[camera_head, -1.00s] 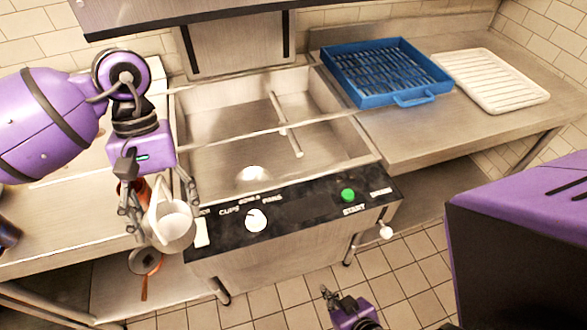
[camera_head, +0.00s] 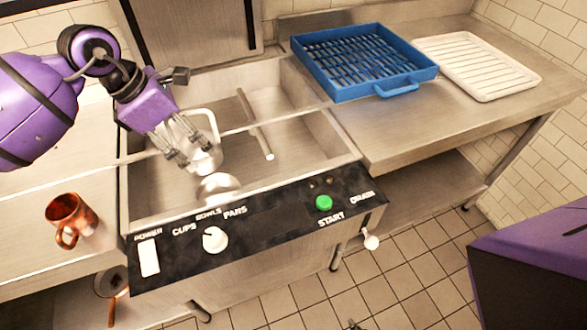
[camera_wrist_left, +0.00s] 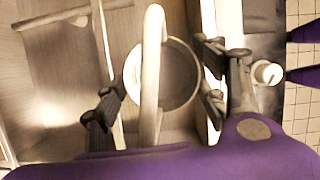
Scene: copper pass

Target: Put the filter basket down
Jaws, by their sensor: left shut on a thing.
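The filter basket (camera_head: 207,160) is a pale round cup with a tall hoop handle (camera_head: 203,113). My left gripper (camera_head: 190,148) is shut on it and holds it over the front left of the open steel basin (camera_head: 165,190). In the left wrist view the basket (camera_wrist_left: 178,78) is between the fingers, with its handle (camera_wrist_left: 152,75) running across its mouth. A round shiny spot (camera_head: 218,187), perhaps a sump, lies in the basin just below the basket. Whether the basket touches it I cannot tell. Only a tiny tip of my right gripper shows at the bottom edge.
A control panel (camera_head: 270,232) with a white knob and green button fronts the basin. A bar (camera_head: 255,125) crosses inside the basin. A copper mug (camera_head: 66,212) stands on the left counter. A blue rack (camera_head: 365,70) and white tray (camera_head: 478,65) lie on the right counter.

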